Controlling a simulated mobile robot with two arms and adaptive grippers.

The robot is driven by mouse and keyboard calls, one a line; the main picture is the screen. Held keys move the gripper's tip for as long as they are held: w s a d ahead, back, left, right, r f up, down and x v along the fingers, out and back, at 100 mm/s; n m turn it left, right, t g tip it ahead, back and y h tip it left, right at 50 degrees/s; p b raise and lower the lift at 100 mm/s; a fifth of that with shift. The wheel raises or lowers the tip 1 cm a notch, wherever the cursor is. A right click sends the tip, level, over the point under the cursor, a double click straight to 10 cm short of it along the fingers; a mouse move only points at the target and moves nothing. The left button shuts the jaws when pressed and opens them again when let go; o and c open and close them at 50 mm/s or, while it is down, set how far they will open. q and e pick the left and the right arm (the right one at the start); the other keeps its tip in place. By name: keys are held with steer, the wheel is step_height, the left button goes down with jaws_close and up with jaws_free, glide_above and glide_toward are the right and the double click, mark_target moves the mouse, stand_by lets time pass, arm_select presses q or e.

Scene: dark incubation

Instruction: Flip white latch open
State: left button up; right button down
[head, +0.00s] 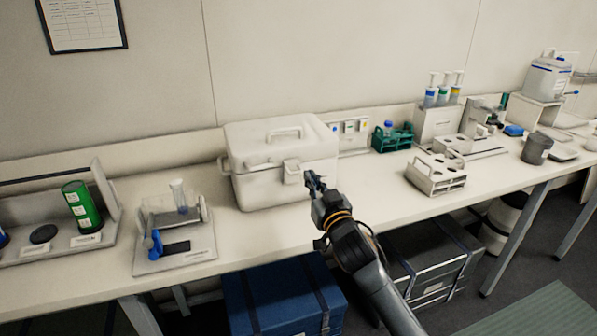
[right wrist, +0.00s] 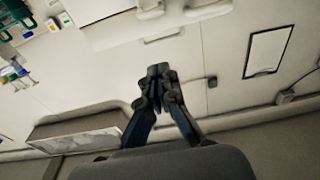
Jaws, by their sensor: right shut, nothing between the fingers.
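A white cooler box (head: 262,185) with a lid and a top handle stands on the bench in the head view; the lid is down. A white latch (head: 291,171) is on its front, near the right corner. My right gripper (head: 313,179) is just right of the latch, in front of the box, with its fingers together and empty. Contact with the latch cannot be told. The right wrist view shows the closed fingertips (right wrist: 158,71) below part of the white box (right wrist: 92,10) at the top edge. My left gripper is not in view.
A balance-like device (head: 175,245) and a green cylinder (head: 82,207) stand left of the box. A green rack (head: 392,137) and a white tube rack (head: 436,173) stand to the right. Bare bench lies between box and white rack. A blue case (head: 282,298) is below.

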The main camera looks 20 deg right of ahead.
steer(key=w+r+p, duration=0.1)
steer(key=w+p, duration=0.1)
steer(key=w, duration=0.8)
steer(key=shift+s+a+f, duration=0.1)
steer(key=shift+s+f, duration=0.15)
steer(key=shift+f, duration=0.75)
steer(key=shift+s+a+f, duration=0.1)
steer(key=shift+s+f, duration=0.15)
steer(key=shift+f, duration=0.75)
